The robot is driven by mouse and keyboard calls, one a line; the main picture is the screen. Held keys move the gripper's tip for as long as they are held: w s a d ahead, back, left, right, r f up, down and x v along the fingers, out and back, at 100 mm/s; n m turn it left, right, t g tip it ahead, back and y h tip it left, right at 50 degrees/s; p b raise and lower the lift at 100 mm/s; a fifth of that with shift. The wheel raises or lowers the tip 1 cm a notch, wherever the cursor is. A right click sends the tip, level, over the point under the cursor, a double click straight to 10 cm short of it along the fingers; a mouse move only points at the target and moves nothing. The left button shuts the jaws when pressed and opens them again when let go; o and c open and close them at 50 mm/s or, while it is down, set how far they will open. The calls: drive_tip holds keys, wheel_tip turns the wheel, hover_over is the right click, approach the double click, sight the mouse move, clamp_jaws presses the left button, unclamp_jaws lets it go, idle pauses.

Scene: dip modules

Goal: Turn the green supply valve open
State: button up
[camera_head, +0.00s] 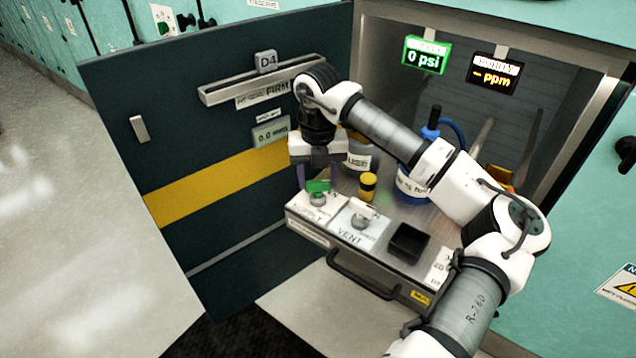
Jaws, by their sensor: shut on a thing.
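The green supply valve (318,186) has a green bar handle on a round base, at the left end of the module's top panel. My gripper (318,178) points down over it, with its fingers around the green handle, shut on it. The fingertips are small and partly hidden. The label by the valve is too small to read fully. A white-handled valve marked VENT (362,214) stands just right of it. A green display (424,55) reads 0 psi.
The dark door (190,180) of the bay stands open at the left. On the module are a yellow-and-black knob (367,186), a black square recess (408,243) and a front handle (362,280). An orange display (494,74) reads ppm.

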sight(318, 181)
drive_tip(key=n+b, duration=0.2)
drive_tip(key=n, duration=0.2)
drive_tip(key=shift+n, duration=0.3)
drive_tip(key=shift+n+b, duration=0.4)
drive_tip(key=shift+n, duration=2.1)
drive_tip(key=o, duration=1)
drive_tip(key=shift+r, duration=0.1)
wheel_tip(318, 181, up, 14)
drive_tip(key=shift+f+p, duration=0.15)
drive_tip(key=shift+p, duration=0.25)
